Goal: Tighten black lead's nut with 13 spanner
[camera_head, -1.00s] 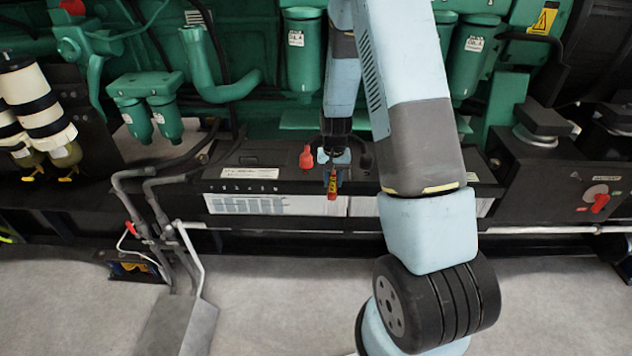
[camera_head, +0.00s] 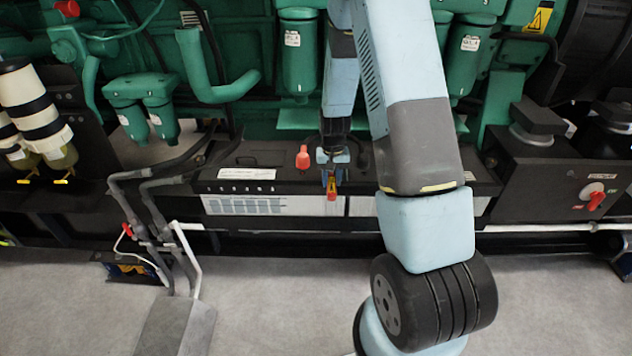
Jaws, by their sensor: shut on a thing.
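My gripper (camera_head: 331,172) hangs over the front edge of the battery (camera_head: 245,205), near the middle of the view. It is shut on a small red and yellow tool (camera_head: 331,188), which looks like the spanner's handle and points down toward me. The spanner's jaw end is hidden by the gripper. A red terminal cap (camera_head: 303,157) stands on the battery top just left of my gripper. The black lead and its nut cannot be made out; my gripper and arm cover that part of the battery top.
The green engine (camera_head: 270,60) with its filters fills the back. A red rotary switch (camera_head: 595,200) sits on a black box at the right. Grey hoses (camera_head: 150,215) and a grey pedestal (camera_head: 175,325) stand at the left front. The floor (camera_head: 290,310) in front is clear.

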